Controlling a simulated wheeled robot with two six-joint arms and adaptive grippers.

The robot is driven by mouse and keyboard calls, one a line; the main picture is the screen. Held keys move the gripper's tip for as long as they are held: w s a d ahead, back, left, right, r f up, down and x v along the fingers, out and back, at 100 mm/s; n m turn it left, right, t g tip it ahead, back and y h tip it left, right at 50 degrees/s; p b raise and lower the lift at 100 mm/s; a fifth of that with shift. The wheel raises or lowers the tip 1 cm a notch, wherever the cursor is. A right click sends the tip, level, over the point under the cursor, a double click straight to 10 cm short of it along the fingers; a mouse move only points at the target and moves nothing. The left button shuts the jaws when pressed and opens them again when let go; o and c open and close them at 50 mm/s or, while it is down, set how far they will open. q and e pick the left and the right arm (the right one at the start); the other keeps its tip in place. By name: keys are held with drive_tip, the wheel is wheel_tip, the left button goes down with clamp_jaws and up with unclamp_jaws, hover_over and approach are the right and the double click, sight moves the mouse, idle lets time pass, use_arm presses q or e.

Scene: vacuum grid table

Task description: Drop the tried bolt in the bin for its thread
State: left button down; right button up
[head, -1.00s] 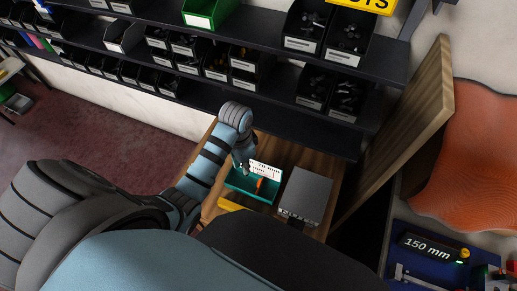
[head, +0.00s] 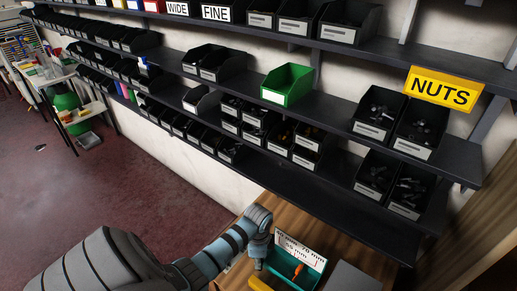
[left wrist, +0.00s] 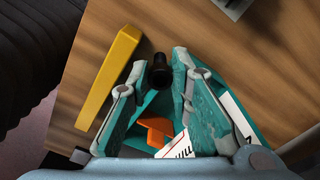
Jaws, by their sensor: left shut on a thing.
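My left gripper (left wrist: 183,85) is shut on a black bolt (left wrist: 185,68), whose round dark end shows between the fingertips in the left wrist view. In the head view the left gripper (head: 258,264) is at the left side of a teal tray (head: 308,280); the bolt is too small to make out there. Two white signs, WIDE (head: 177,8) and FINE (head: 216,13), show on the top shelf edge. The bins by them are cut off by the frame's top. My right gripper is not in view.
The tray holds an orange piece (head: 298,270) and a white card (head: 300,250) with millimetre marks. A yellow bar (left wrist: 110,75) lies beside it on the wooden table. A green bin (head: 287,82) and several black bins fill the shelves. A yellow NUTS sign (head: 444,89) hangs at right.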

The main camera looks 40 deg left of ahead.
use_arm(q)
drive_tip(key=shift+f+b, duration=0.55)
drive_tip(key=shift+f, duration=1.25)
drive_tip(key=c, duration=1.8)
unclamp_jaws()
drive_tip(key=shift+o, duration=0.2)
drive_tip(key=shift+w, duration=0.1)
drive_tip(key=shift+r, duration=0.1)
